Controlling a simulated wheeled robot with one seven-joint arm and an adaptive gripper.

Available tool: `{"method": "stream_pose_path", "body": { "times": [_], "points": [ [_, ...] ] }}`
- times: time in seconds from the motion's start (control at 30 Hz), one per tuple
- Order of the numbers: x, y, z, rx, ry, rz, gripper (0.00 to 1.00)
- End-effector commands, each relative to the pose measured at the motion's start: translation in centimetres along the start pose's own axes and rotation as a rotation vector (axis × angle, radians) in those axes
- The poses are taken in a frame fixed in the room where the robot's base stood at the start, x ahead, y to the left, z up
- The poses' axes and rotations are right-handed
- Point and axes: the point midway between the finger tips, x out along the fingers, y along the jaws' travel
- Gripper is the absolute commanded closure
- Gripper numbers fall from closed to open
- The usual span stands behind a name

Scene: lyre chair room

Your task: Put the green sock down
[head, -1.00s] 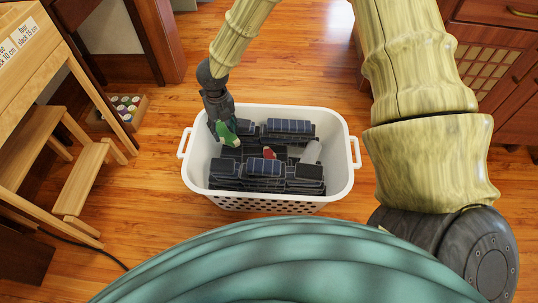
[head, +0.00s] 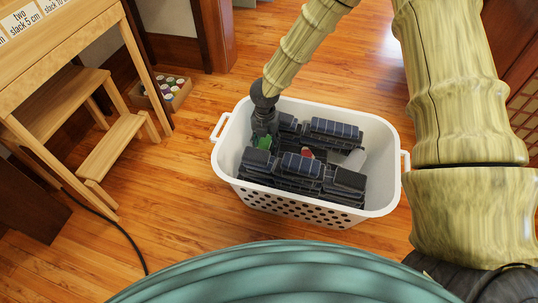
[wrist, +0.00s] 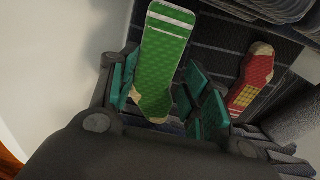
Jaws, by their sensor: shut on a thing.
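The green sock (wrist: 163,52) has a pale band and a cream toe or heel patch. It lies between the pads of my gripper (wrist: 158,95) in the wrist view, and my gripper is shut on it. In the head view my gripper (head: 263,132) reaches down inside the left end of a white laundry basket (head: 225,165). Only a little of the green sock (head: 264,143) shows there below the fingers. Whether the sock touches what lies beneath it, I cannot tell.
Several dark, train-like objects (head: 300,165) fill much of the basket. A red sock (wrist: 250,78) lies among them to the right. A wooden step stool (head: 112,148) and a box of cans (head: 170,92) stand left. Wooden floor (head: 165,225) is clear around the basket.

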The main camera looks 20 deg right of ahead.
Motion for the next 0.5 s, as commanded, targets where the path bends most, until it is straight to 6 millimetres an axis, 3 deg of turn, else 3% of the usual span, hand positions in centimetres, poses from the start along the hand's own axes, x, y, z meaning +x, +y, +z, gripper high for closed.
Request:
{"method": "stream_pose_path", "body": {
  "times": [0.5],
  "points": [
    [4.6,0.1,0.0,-0.002,-0.001,0.001,0.74]
  ]
}}
